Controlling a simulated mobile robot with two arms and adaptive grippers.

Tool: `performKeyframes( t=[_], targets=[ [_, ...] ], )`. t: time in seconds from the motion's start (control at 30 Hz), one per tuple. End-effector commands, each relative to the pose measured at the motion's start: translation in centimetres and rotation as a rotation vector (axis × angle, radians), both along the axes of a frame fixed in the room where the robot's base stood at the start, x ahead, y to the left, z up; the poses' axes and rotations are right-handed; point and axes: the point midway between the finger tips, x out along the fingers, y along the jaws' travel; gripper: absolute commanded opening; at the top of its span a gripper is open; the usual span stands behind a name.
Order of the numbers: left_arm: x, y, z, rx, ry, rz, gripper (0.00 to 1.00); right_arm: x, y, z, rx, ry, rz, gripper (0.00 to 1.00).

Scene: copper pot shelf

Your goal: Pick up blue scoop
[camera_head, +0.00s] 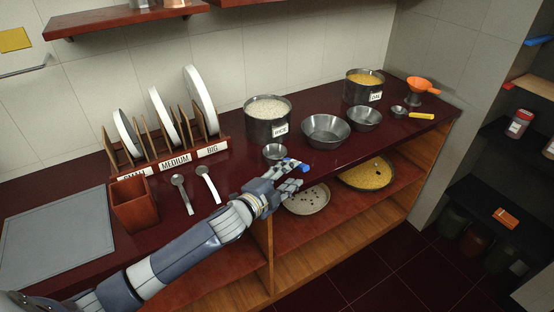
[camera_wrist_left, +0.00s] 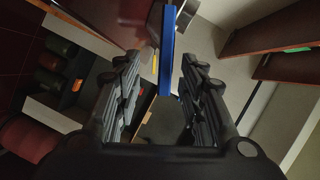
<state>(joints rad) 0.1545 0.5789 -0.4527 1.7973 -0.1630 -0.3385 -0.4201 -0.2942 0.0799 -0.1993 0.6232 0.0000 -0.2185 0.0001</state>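The blue scoop stands at the front edge of the dark red counter, with a small metal cup (camera_head: 275,152) and a blue handle (camera_head: 292,164) pointing right. My left gripper (camera_head: 292,178) is at the handle, just in front of the counter edge, and partly covers it. In the left wrist view the blue handle (camera_wrist_left: 166,55) lies between the two spread fingers and reaches past their tips. The fingers of the left gripper (camera_wrist_left: 159,68) are open, with a gap on both sides of the handle. The scoop's cup does not show clearly there. My right gripper is not in view.
A rice pot (camera_head: 268,118) and metal bowl (camera_head: 326,131) stand behind the scoop. A yellow-handled scoop (camera_head: 421,115) and orange funnel (camera_head: 425,84) are at right. Two spoons (camera_head: 208,184) and a red-brown box (camera_head: 134,204) are at left. A pan (camera_head: 366,174) sits on the shelf below.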

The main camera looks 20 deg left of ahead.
Motion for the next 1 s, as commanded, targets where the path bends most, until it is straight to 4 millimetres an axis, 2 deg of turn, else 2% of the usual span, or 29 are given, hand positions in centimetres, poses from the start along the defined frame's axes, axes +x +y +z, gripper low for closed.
performKeyframes(
  t=[0.2, 0.3, 0.43, 0.67, 0.83, 1.0],
  targets=[
    [3.0, -0.3, 0.5, -0.002, -0.002, 0.001, 0.37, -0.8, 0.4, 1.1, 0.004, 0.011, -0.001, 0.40],
    [4.0, -0.6, 0.0, -0.001, 0.000, 0.001, 0.37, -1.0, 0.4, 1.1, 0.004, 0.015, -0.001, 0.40],
    [4.7, -0.8, -0.2, 0.000, -0.001, 0.001, 0.37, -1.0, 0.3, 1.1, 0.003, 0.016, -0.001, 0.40],
    [4.7, -0.9, -0.3, 0.000, -0.001, 0.000, 0.37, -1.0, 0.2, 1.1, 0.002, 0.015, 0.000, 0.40],
    [4.7, -0.8, -0.3, 0.000, 0.000, 0.001, 0.01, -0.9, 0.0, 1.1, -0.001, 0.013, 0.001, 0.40],
    [4.7, -0.8, -0.2, 0.000, -0.001, 0.000, 0.00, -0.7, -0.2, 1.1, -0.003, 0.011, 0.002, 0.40]
  ],
)
